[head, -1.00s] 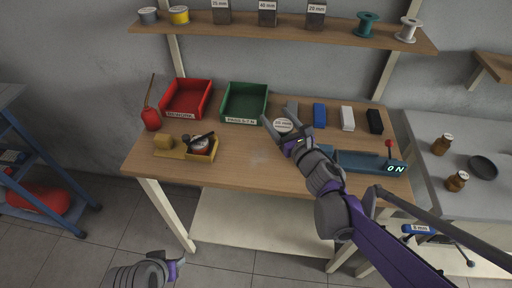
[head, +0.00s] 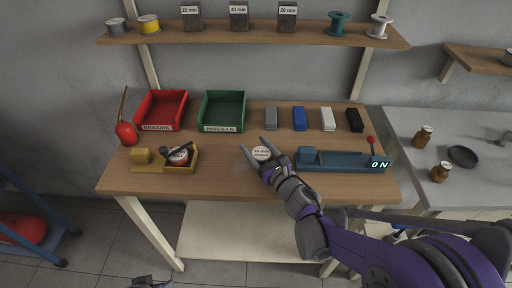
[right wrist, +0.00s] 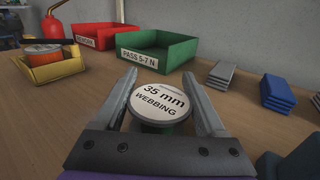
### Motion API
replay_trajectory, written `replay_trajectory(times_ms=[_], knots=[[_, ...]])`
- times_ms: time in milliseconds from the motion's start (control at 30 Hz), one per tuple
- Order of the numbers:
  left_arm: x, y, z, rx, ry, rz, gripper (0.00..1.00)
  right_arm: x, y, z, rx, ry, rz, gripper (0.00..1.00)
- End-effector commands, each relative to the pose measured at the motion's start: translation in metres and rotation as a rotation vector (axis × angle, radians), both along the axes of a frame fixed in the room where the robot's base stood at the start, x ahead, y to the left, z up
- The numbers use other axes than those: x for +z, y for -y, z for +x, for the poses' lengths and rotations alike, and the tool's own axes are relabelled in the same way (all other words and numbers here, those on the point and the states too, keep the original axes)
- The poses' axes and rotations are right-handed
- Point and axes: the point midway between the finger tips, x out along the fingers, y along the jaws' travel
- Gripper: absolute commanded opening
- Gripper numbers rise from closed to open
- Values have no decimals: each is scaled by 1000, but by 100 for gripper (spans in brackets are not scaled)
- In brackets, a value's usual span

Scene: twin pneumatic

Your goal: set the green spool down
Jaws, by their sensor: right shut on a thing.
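The green spool (right wrist: 162,104) has a round white top label reading "35 mm WEBBING", with green showing below its rim. In the head view its label (head: 261,153) faces up over the middle of the workbench (head: 220,183). My right gripper (head: 258,150) is shut on the spool, with one finger on each side of it in the right wrist view (right wrist: 164,90). The spool looks upright and low over the wood. I cannot tell whether its underside touches. Only a sliver of my left gripper (head: 150,283) shows at the bottom edge.
A red bin (head: 140,115) and a green bin (head: 203,110) stand at the back. Bare wood surrounds the spool.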

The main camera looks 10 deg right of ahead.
Motion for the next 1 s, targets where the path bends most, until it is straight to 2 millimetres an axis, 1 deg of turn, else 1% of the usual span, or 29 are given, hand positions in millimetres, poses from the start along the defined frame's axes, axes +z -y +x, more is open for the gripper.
replay_trajectory(times_ms=[433, 533, 567, 600, 667, 700, 900, 1000], knots=[[-11, 0, -1, 0, -3, 0, 50, -15, 0, -1, 0, -2, -3, 9], [-11, 0, -1, 0, -4, 0, 50, -16, -1, -1, -1, -4, -4, 9], [-11, 0, -1, 0, -4, 0, 50, -16, -1, -1, -1, -4, -4, 75], [-11, 0, -1, 0, -4, 0, 50, -16, -1, -1, -1, -5, -5, 82], [-12, 0, -1, 0, -4, 0, 50, -16, -1, -1, -1, -5, -5, 93], [-12, 0, -1, 0, -4, 0, 50, -17, -1, -1, -1, -5, -4, 100], [-13, 0, -1, 0, -4, 0, 50, -17, -2, 0, 1, -5, -3, 100], [-10, 0, 0, 0, -3, 0, 50, -15, -2, 0, 1, -5, -3, 100]])
